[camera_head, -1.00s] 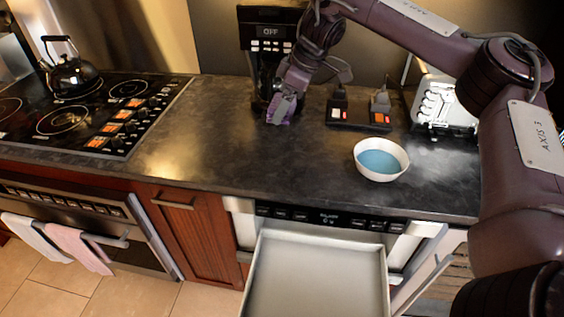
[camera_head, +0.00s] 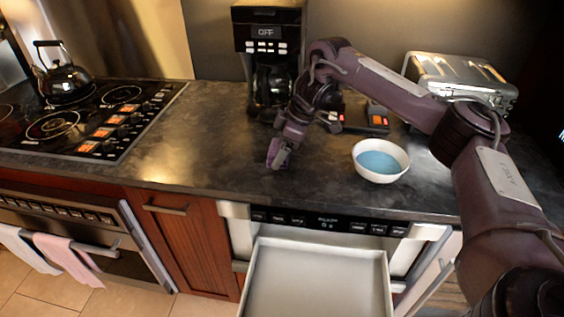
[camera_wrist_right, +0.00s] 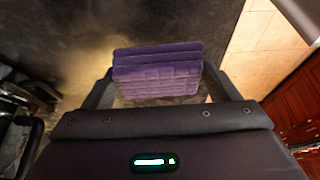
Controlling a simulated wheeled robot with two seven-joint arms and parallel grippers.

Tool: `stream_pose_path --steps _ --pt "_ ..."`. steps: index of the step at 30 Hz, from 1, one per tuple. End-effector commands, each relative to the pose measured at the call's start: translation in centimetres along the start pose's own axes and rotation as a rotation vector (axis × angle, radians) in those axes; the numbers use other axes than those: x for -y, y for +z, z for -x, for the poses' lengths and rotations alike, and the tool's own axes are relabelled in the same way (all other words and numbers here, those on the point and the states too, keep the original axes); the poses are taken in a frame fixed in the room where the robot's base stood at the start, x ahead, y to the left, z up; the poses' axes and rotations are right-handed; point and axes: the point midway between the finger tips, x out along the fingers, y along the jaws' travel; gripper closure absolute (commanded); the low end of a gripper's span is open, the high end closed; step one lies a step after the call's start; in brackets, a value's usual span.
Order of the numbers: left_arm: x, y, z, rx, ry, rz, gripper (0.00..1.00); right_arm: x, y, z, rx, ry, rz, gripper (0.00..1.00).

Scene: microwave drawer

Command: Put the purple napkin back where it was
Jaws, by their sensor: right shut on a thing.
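The purple napkin (camera_wrist_right: 158,74) is folded in layers and sits between the fingers of my right gripper (camera_wrist_right: 160,85) in the right wrist view. In the head view my right gripper (camera_head: 279,153) is shut on the napkin (camera_head: 274,152), of which only a small part shows. They are over the dark counter, in front of the coffee maker and left of the bowl. I cannot tell whether the napkin touches the counter. An open microwave drawer (camera_head: 252,290) with an empty pale interior stands below the counter. My left gripper is not in view.
A white bowl (camera_head: 381,175) with blue contents stands on the counter (camera_head: 205,130). A coffee maker (camera_head: 266,45), a black appliance with orange switches (camera_head: 376,118) and a silver toaster (camera_head: 455,80) stand behind. A kettle (camera_head: 62,80) is on the stove at left. Towels (camera_head: 65,255) hang from the oven handle.

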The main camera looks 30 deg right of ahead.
Motion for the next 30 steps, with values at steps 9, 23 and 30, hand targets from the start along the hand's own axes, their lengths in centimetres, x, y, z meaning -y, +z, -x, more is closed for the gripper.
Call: stream_pose_path --steps 9,23,30 --pt "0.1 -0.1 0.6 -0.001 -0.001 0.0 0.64 0.1 1.7 -3.7 0.003 -0.002 -0.001 0.37" --pt "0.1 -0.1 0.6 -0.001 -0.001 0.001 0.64 0.1 1.8 -4.1 0.002 -0.002 0.0 0.08" --pt "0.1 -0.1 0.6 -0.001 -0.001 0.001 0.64 0.1 1.8 -4.1 0.002 -0.002 0.0 0.0"
